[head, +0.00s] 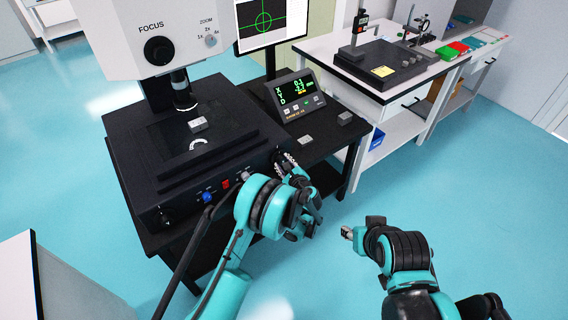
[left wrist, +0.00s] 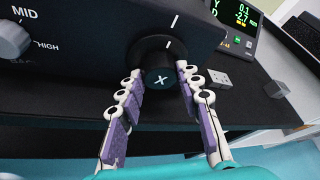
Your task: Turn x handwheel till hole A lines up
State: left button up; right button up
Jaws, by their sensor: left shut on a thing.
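The x handwheel (left wrist: 160,78), a dark knob marked X, sits on the front of the black measuring machine (head: 190,185). My left gripper (left wrist: 158,85) has its purple-padded fingers on both sides of the wheel, shut on it. In the head view my left gripper (head: 296,180) reaches the machine's right front corner and partly hides the wheel. White marks show on the wheel's collar and on the panel above it. The monitor (head: 268,22) shows a green crosshair and circle. I cannot make out hole A. My right gripper (head: 352,232) is off the machine, its opening unclear.
The digital readout (head: 295,93) stands on the black table, its lower rows reading 0.1 and -2.7 in the left wrist view. Grey blocks (head: 345,118) lie near the readout. Open floor surrounds my right arm.

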pick_arm(q)
jog(key=o, duration=1.2)
jog(key=shift+c, duration=0.2)
jog(key=v, duration=1.2)
jog(key=shift+a, duration=0.1)
